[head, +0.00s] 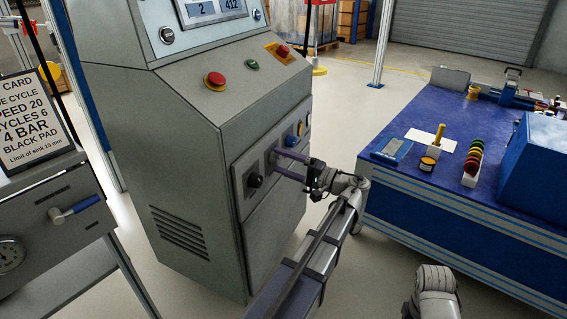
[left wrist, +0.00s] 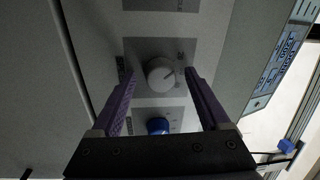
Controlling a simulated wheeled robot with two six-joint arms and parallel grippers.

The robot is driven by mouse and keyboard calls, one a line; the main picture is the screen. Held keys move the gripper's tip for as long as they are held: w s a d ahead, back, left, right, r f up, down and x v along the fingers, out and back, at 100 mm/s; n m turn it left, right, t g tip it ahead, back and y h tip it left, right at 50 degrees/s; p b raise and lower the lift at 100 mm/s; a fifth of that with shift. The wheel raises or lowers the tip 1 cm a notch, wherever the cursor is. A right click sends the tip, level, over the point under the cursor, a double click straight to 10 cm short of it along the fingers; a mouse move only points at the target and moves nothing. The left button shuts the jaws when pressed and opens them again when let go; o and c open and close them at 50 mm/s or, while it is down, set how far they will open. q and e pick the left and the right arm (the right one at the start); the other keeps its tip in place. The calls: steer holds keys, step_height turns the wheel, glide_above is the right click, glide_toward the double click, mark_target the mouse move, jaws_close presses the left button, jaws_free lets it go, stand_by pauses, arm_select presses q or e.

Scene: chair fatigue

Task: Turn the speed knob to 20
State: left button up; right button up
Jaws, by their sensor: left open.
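I see no clear finger contact with the knob. In the head view the fingers hide most of it. A display (head: 216,9) above shows 2 and 412. A card (head: 33,120) at the left reads speed 20. My right gripper is out of view.
A black knob (head: 254,180) and a blue knob (head: 291,140) are beside the gripper on the grey cabinet (head: 190,150). A red button (head: 214,81) is on its sloped top. A blue bench (head: 410,175) with small items stands right. Floor shows between them.

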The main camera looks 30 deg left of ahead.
arm_select(q)
steer(key=shift+d, duration=0.1)
steer(key=d, duration=0.7)
steer(key=shift+w+d+f+b, duration=0.25)
steer(key=shift+w+f+b, duration=0.1)
steer(key=shift+w+b, duration=0.1)
